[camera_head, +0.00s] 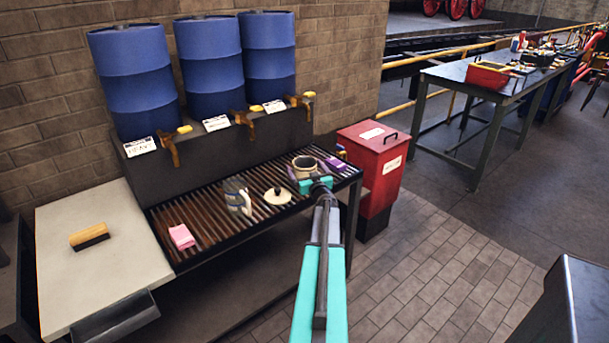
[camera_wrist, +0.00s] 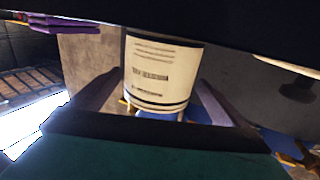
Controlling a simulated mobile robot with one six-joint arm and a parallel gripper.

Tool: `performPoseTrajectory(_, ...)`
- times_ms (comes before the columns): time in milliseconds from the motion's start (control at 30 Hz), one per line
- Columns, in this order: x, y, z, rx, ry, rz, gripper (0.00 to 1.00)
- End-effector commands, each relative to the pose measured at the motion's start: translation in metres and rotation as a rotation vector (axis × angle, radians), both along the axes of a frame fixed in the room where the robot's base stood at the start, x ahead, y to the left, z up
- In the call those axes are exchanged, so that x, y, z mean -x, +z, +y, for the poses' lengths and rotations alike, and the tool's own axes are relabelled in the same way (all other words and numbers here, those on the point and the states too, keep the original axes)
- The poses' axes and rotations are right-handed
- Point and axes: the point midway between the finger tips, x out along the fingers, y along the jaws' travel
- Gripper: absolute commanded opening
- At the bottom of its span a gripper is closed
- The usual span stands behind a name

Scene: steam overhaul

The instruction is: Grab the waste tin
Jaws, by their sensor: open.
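The tin (camera_head: 305,162) is a small, pale, open-topped can at the right end of the slatted grate. In the wrist view the tin (camera_wrist: 160,75) is cream with dark printed lines and a dark band near its bottom. My gripper (camera_head: 311,178) is open at the tin's near side. In the wrist view its two dark fingers (camera_wrist: 158,97) stand left and right of the tin, with a gap showing on each side. I cannot tell how far the fingers reach along it. The tin's lower near side is hidden by my gripper in the head view.
A pale round lid (camera_head: 278,197), a grey-blue container (camera_head: 238,198) and a pink block (camera_head: 182,237) lie on the grate (camera_head: 210,212). Purple items (camera_head: 333,164) lie close right of the tin. A red bin (camera_head: 373,170) stands right; blue drums (camera_head: 208,65) stand behind.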

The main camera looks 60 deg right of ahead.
Motion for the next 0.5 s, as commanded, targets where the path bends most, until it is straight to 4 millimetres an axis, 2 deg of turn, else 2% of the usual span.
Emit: performPoseTrajectory(500,-0.0061,0.0007,-0.0052,0.000,0.001,0.000,0.98)
